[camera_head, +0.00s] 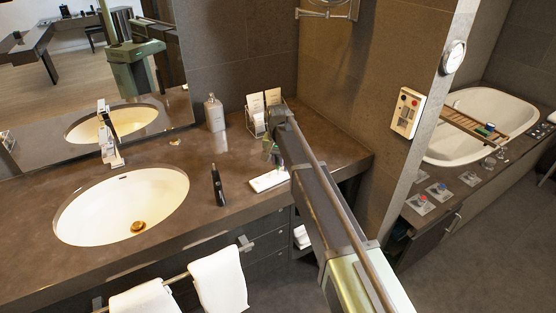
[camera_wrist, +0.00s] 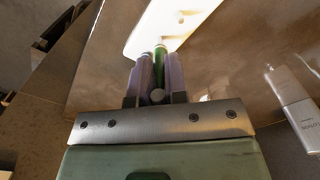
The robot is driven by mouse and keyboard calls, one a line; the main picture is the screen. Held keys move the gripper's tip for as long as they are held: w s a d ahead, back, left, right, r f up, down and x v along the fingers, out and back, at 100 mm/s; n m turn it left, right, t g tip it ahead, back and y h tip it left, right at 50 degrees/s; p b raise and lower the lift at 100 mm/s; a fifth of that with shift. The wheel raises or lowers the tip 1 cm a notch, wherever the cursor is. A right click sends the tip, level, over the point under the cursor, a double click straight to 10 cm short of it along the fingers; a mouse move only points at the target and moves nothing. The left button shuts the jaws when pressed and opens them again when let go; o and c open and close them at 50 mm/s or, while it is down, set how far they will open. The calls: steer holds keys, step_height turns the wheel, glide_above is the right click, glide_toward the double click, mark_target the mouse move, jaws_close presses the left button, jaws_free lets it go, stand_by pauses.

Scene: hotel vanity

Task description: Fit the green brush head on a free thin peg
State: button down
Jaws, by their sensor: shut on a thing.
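My gripper (camera_wrist: 158,72) is shut on the green brush head (camera_wrist: 160,64), which stands between its two grey fingers in the wrist view. The head's far end points at the white peg tray (camera_wrist: 150,32). Small pale pegs (camera_wrist: 180,16) stand on the tray, to the right of the brush head in that view. I cannot tell whether the brush head touches the tray. In the head view my gripper (camera_head: 272,150) is above the back part of the white tray (camera_head: 266,182); the brush head is too small to make out there.
A black toothbrush handle (camera_head: 217,187) stands left of the tray, near the sink (camera_head: 122,205). A soap bottle (camera_head: 214,113) and a holder with cards (camera_head: 257,115) stand behind. The counter right of my arm is clear.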

steer(key=shift+f+b, duration=1.2)
steer(key=shift+r, duration=0.1)
steer(key=c, duration=1.1)
jaws_free()
step_height(320, 180, up, 11)
steer(key=p, duration=1.1)
steer(key=shift+r, duration=0.1)
steer(key=shift+f, duration=0.2)
